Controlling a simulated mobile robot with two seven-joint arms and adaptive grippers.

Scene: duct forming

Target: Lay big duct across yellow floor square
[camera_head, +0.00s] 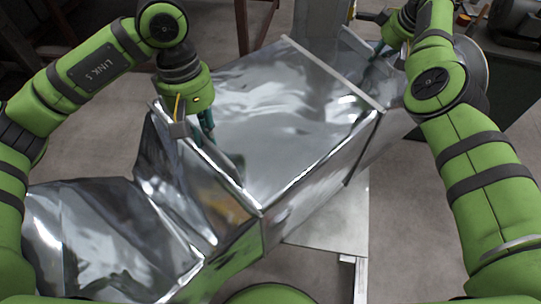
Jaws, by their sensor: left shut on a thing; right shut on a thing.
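The big duct (275,125) is a shiny sheet-metal piece with folded edges, and it fills the middle of the head view. It lies tilted between my two arms. My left gripper (207,128) is shut on its left edge, with the fingertips partly hidden by the metal. My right gripper (378,52) is shut on its far right edge, partly hidden by my own arm. The yellow floor square is not visible in this view.
More bent shiny sheet metal (95,235) lies at the lower left, and I cannot tell whether it belongs to the duct. A grey table top (335,215) shows below the duct. Dark equipment (515,25) stands at the upper right. Grey floor (405,205) is bare on the right.

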